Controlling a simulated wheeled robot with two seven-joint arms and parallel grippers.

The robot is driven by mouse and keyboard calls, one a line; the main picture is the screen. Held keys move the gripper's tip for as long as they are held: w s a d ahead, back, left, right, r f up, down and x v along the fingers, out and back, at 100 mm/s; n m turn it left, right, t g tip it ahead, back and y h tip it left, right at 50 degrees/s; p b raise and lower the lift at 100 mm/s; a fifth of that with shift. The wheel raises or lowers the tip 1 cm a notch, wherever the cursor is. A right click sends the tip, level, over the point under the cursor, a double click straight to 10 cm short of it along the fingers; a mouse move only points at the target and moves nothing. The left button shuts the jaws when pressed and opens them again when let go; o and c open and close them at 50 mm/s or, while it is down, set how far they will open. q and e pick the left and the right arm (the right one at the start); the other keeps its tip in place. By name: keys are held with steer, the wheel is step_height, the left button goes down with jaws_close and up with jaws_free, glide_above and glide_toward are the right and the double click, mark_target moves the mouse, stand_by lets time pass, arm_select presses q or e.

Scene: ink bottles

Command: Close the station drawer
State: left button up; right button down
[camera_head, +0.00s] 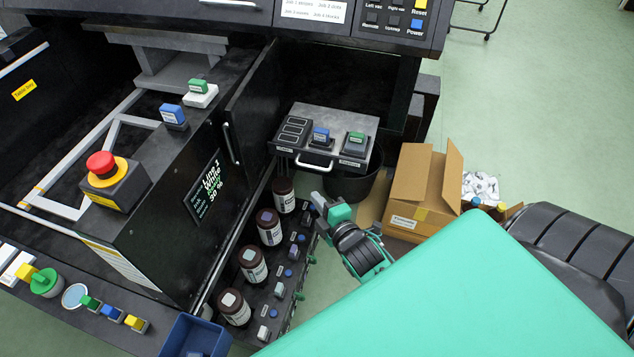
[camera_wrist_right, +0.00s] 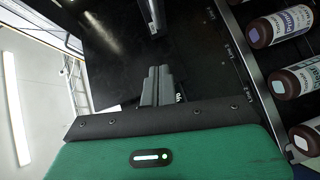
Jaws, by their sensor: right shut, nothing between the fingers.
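A grey-topped drawer (camera_head: 362,122) with a silver handle (camera_head: 313,163) sticks out below the control panel, carrying a blue and a green cartridge and a black slotted block. My right gripper (camera_head: 318,200) is below and in front of the handle, beside the row of brown bottles. In the right wrist view its grey fingers (camera_wrist_right: 155,85) are shut and empty before a black surface (camera_wrist_right: 195,60); a silver bar (camera_wrist_right: 153,15) shows beyond them. Whether the fingers touch anything is unclear. My left gripper is not in view.
Brown ink bottles (camera_head: 269,227) stand in a low black rack (camera_head: 283,270), close to my right gripper; bottles also show in the right wrist view (camera_wrist_right: 284,25). An open black door (camera_head: 250,105) is left of the drawer. An open cardboard box (camera_head: 420,195) stands right on the floor.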

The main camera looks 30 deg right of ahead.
glide_toward(300, 165)
steer(key=w+a, duration=0.2)
steer(key=w, duration=0.1)
steer(key=w+d, duration=0.1)
steer(key=w+d+f, duration=0.1)
steer(key=shift+w+d, duration=0.1)
steer(key=shift+w, duration=0.2)
